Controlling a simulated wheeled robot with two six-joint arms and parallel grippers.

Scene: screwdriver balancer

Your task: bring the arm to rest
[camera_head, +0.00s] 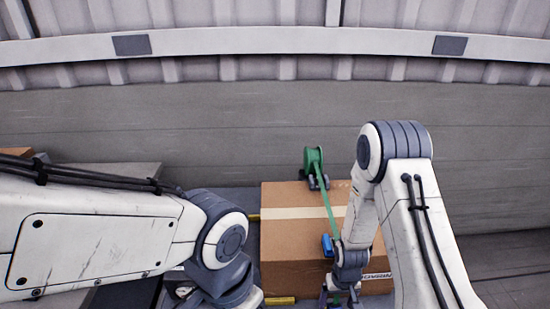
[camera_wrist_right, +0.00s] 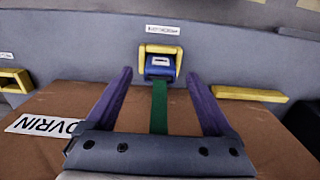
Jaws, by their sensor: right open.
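My right gripper (camera_wrist_right: 159,76) is open in the right wrist view, its two purple fingers spread on either side of a green strap (camera_wrist_right: 159,108). The strap leads to a blue block (camera_wrist_right: 160,66) seated in a yellow holder (camera_wrist_right: 177,51) on a grey wall, beyond the fingertips. Nothing is gripped. In the head view my right arm reaches down in front of a cardboard box, and its gripper is mostly hidden at the bottom edge. A green strap (camera_head: 329,209) runs from a green reel (camera_head: 313,160) down to this wrist, near a blue part (camera_head: 327,245). My left arm enters from the left; its fingers are not visible.
The cardboard box (camera_head: 285,240) with pale tape stands under the reel; its brown top (camera_wrist_right: 45,103) and a white label (camera_wrist_right: 43,125) show in the wrist view. A yellow ledge (camera_wrist_right: 250,94) is right of the holder, another yellow bracket (camera_wrist_right: 13,80) at far left.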

